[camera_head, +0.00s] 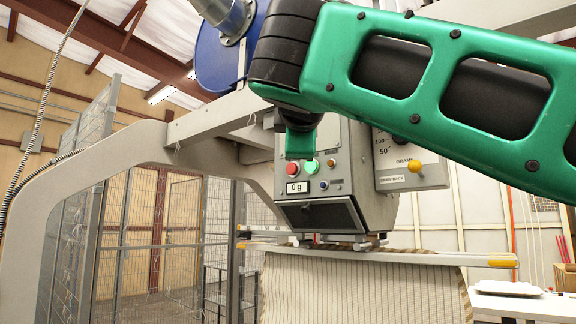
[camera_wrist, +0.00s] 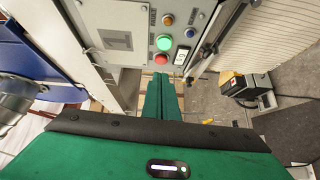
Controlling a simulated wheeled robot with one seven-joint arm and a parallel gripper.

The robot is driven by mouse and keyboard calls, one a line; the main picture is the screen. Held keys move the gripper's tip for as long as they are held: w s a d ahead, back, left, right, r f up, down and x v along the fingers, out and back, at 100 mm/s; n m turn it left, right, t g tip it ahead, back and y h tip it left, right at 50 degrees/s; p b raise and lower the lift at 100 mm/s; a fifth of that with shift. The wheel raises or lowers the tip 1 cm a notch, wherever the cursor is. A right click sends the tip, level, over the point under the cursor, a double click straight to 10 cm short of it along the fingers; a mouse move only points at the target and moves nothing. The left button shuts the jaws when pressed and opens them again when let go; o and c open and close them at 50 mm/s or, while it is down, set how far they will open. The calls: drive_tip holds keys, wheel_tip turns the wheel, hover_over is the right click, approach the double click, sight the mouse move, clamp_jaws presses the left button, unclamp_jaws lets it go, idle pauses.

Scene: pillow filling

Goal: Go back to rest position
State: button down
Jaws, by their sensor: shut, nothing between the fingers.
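My gripper (camera_head: 301,150) is green and hangs from my arm in front of the filling machine's control panel (camera_head: 335,165). In the wrist view the fingers (camera_wrist: 161,82) are together and empty, with their tips near the red button (camera_wrist: 161,58). A round green button (camera_wrist: 163,42) is beside the red one; I cannot tell whether the fingers touch either. In the head view the red button (camera_head: 292,168) and green button (camera_head: 311,166) show just below the fingertips. The display (camera_head: 297,187) reads 0 g.
A striped pillow cover (camera_head: 365,290) hangs under the machine's spout. A dial box with a yellow knob (camera_head: 415,166) is at right. A blue drum (camera_head: 222,50) is at upper left. A mesh fence (camera_head: 85,210) stands left, and a white table (camera_head: 525,304) lower right.

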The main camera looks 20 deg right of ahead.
drive_tip(key=w+d+f+m+g, duration=0.2)
drive_tip(key=d+f, duration=0.3)
drive_tip(key=f, duration=0.4)
drive_tip(key=w+d+f+m+g, duration=0.1)
drive_tip(key=d+f+m+g, duration=0.1)
drive_tip(key=d+f, duration=0.45)
drive_tip(key=s+d+f+m+g, duration=0.3)
drive_tip(key=d+f, duration=0.1)
drive_tip(key=f, duration=0.6)
drive_tip(key=s+d+f+m+g, duration=0.25)
drive_tip(key=d+f, duration=0.25)
drive_tip(key=f, duration=0.6)
drive_tip(key=s+d+f+m+g+y, duration=0.25)
drive_tip(key=s+f+m+g, duration=0.3)
drive_tip(key=s+f, duration=0.95)
drive_tip(key=s+a+f+m+g+y, duration=0.1)
drive_tip(key=s+f+m, duration=0.4)
drive_tip(key=s+f, duration=0.5)
drive_tip(key=shift+s+a+f+g+y, duration=0.2)
drive_tip(key=shift+a+f+g+y, duration=0.2)
drive_tip(key=shift+a+f+y, duration=0.5)
drive_tip(key=shift+d, duration=0.1)
